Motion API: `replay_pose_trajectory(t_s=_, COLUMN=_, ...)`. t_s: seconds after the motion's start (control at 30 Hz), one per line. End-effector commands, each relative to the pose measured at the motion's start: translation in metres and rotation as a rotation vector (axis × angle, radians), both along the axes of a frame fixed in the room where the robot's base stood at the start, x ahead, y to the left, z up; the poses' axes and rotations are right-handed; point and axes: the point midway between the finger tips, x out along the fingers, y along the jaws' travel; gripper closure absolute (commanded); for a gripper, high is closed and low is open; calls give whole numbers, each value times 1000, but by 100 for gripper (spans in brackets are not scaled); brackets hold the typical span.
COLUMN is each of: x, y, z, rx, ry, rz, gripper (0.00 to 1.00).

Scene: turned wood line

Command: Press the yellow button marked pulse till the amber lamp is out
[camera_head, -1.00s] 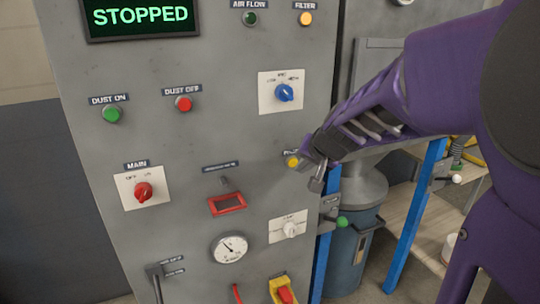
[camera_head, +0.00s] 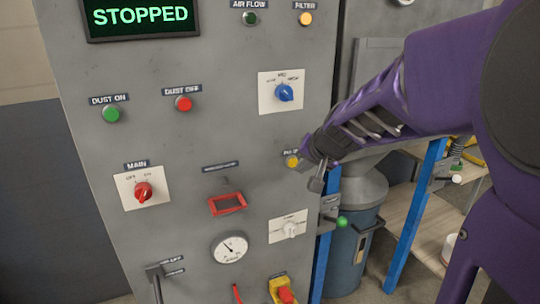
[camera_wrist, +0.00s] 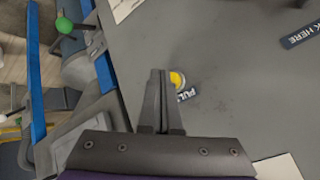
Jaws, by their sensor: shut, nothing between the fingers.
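The yellow button (camera_head: 292,161) is on the grey panel, under a label that my gripper partly covers in the head view. In the wrist view the button (camera_wrist: 178,80) sits just right of my fingertips, beside a label reading "PUL". My gripper (camera_wrist: 160,72) is shut and empty. In the head view my gripper (camera_head: 317,184) is at the panel's right side, close beside the button. I cannot tell whether they touch. The amber lamp (camera_head: 305,18), under the label FILTER, is at the panel's top right and looks bright amber.
The panel also holds a blue selector (camera_head: 285,92), a white dial switch (camera_head: 290,228), a red frame (camera_head: 227,204), a gauge (camera_head: 230,248) and a red main switch (camera_head: 143,191). A green-knobbed lever (camera_head: 342,222) is right of the panel. The display (camera_head: 140,17) reads STOPPED.

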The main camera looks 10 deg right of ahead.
Motion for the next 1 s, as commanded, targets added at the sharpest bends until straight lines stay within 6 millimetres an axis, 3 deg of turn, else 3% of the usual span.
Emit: replay_pose_trajectory(t_s=1.0, x=12, y=4, z=0, rx=0, ry=0, rz=0, gripper=100)
